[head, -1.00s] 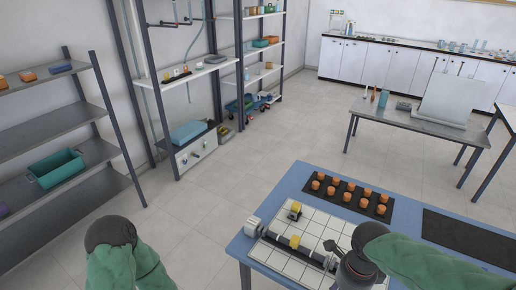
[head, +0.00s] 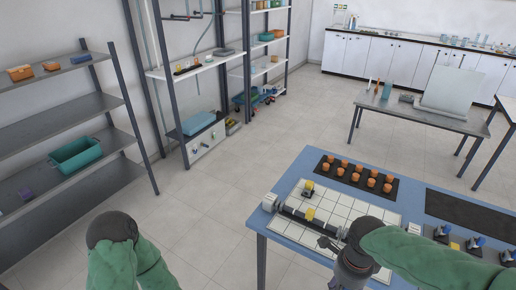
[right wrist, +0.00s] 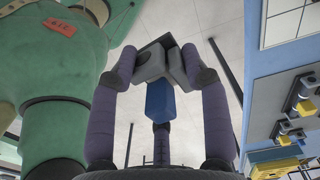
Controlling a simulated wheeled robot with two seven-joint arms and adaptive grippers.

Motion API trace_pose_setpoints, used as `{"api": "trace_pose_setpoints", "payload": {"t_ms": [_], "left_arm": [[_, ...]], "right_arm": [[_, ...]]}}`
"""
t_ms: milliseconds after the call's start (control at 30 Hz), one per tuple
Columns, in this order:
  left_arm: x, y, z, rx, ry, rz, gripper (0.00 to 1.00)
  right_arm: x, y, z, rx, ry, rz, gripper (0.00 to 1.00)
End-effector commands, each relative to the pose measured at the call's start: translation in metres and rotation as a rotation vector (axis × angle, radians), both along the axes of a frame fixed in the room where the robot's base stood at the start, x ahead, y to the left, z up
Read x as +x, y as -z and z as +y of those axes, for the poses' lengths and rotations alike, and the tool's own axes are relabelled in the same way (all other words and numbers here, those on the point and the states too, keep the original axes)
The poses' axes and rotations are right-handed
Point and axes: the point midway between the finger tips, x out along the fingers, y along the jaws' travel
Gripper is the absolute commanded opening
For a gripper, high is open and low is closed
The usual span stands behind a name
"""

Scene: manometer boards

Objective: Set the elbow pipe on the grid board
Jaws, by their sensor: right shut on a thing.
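My right gripper (right wrist: 165,62) is shut on the elbow pipe (right wrist: 160,98), which shows a blue part and grey parts between the fingers in the right wrist view. In the head view my right gripper (head: 328,243) is near the front edge of the grid board (head: 345,208), but I cannot make out the held pipe clearly there. The white grid board lies on the blue table, with a dark straight pipe (head: 295,212) and yellow-marked piece along its left front side. My left gripper is out of view; only its arm shows.
A black mat with several orange caps (head: 357,172) is behind the board. Several blue-knobbed pieces (head: 475,243) stand on dark pads at the right. An empty dark mat (head: 465,212) lies behind them. A small yellow-topped piece (head: 308,187) stands on the board's back left.

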Motion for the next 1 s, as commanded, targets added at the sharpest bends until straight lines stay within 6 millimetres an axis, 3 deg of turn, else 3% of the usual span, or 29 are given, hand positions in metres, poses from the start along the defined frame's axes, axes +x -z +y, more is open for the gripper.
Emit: {"api": "trace_pose_setpoints", "payload": {"t_ms": [367,1000], "left_arm": [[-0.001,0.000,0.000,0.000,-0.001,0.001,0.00],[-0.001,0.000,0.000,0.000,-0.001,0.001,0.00]], "right_arm": [[0.023,0.017,0.004,-0.004,-0.330,0.002,0.11],[0.090,0.088,0.025,0.001,-1.422,0.005,0.11]]}}
